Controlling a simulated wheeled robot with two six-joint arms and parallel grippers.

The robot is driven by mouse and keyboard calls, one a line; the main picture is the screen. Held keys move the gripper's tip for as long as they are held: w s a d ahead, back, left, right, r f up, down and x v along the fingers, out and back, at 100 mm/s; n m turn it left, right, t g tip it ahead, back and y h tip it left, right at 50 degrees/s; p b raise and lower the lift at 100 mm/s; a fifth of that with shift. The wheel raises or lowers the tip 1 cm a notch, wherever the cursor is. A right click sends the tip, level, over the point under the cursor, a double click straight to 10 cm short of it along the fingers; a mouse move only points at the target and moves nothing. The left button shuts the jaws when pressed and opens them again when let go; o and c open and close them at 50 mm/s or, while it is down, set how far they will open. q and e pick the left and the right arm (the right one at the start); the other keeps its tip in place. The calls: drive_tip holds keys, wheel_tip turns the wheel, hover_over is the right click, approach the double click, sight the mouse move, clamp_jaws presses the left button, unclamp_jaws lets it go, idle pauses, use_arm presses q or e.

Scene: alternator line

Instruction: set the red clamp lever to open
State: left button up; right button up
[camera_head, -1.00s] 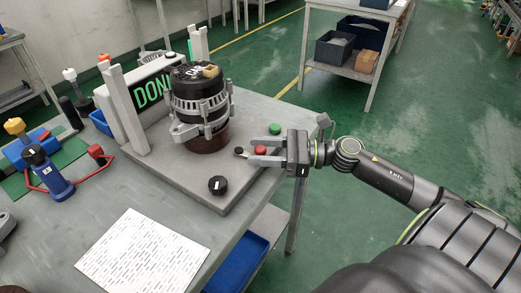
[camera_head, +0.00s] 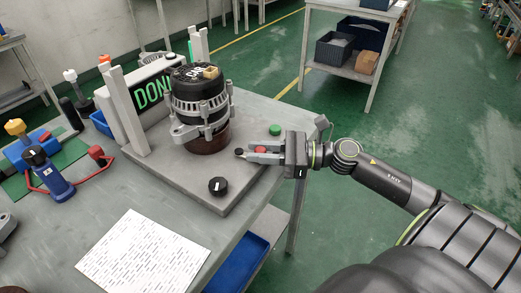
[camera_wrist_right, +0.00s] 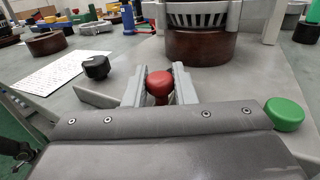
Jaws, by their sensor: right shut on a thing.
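The red knob of the clamp lever (camera_wrist_right: 159,84) stands between my right gripper's two grey fingers, near the right edge of the grey fixture base (camera_head: 228,196). It shows in the head view as a small red spot (camera_head: 261,149). My right gripper (camera_head: 248,153) reaches in from the right and is shut on the knob, with a finger on each side in the right wrist view (camera_wrist_right: 160,90). The alternator (camera_head: 203,105) stands upright on the base, left of the gripper. My left gripper is not in view.
A green button (camera_head: 275,129) lies just behind the gripper and a black knob (camera_head: 218,186) in front. A sign reading "DON" (camera_head: 152,93), partly covered, stands behind.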

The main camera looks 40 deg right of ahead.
sight(242, 172)
drive_tip(key=shift+s+a+r+m+t+h+p, duration=0.15)
drive_tip(key=shift+m+t+h+p, duration=0.15)
drive_tip(key=shift+p, duration=0.2)
drive_tip(key=a+m+t+h+p, duration=0.1)
drive_tip(key=m+h+p, duration=0.1)
drive_tip(key=h+p, duration=0.1)
drive_tip(key=a+m+t+h+p, duration=0.1)
drive_tip(key=m+t+h+p, duration=0.1)
drive_tip(key=p, duration=0.4)
drive_tip(key=a+m+t+h+p, duration=0.1)
drive_tip(key=m+t+h+p, duration=0.1)
drive_tip(key=m+h+p, duration=0.1)
drive_tip(key=shift+s+a+r+h+p, duration=0.15)
drive_tip(key=shift+s+a+h+p, duration=0.1)
drive_tip(key=shift+h+p, duration=0.65)
drive_tip(key=shift+a+m+t+h+p, duration=0.25)
drive_tip(key=shift+m+t+h+p, duration=0.2)
drive_tip(key=shift+m+h, duration=0.5)
drive_tip(key=shift+w+a+f+m+h+p, duration=0.1)
drive_tip(key=shift+a+f+m+h+p, duration=0.15)
drive_tip(key=shift+h, duration=0.4)
drive_tip(key=shift+w+a+m+h+p, duration=0.15)
drive_tip(key=shift+m+h, duration=0.15)
drive_tip(key=shift+h, duration=0.3)
drive_tip(key=shift+a+f+m+h, duration=0.1)
drive_tip(key=shift+m+h, duration=0.4)
drive_tip(key=shift+h, duration=0.3)
drive_tip(key=o, duration=1)
